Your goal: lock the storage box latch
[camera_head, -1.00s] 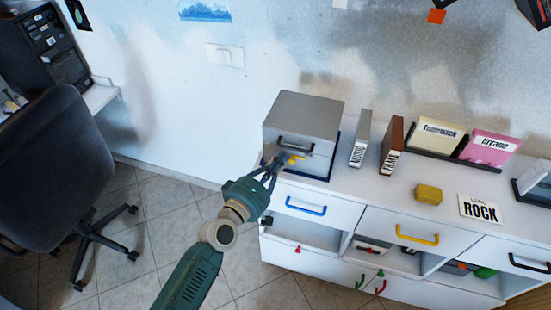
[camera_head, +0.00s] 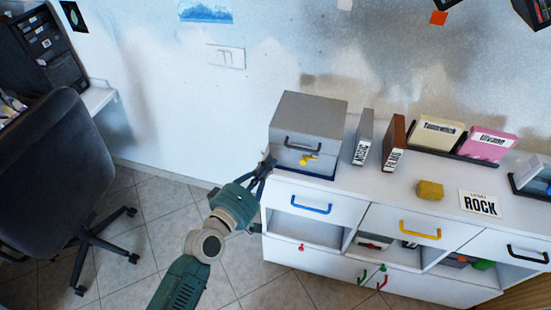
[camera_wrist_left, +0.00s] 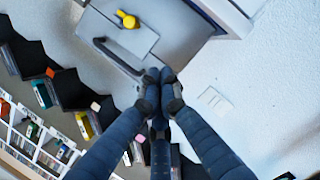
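The grey storage box (camera_head: 308,112) stands closed at the left end of the white cabinet. Its front has a black handle (camera_head: 303,145) and a small yellow latch (camera_head: 308,159) below it. The latch looks slightly tilted in the head view. In the left wrist view the latch (camera_wrist_left: 127,19) and handle (camera_wrist_left: 118,55) show on the box's grey front. My left gripper (camera_head: 268,162) is just left of the box front, apart from the latch. Its dark fingertips (camera_wrist_left: 160,75) meet in the wrist view, with nothing between them. My right gripper is out of view.
Upright books (camera_head: 363,138), a yellow block (camera_head: 429,190) and a ROCK sign (camera_head: 479,203) are on the cabinet top to the right. A blue drawer handle (camera_head: 311,205) is below the box. Open floor (camera_head: 160,235) lies to the left, beside a dark chair (camera_head: 55,165).

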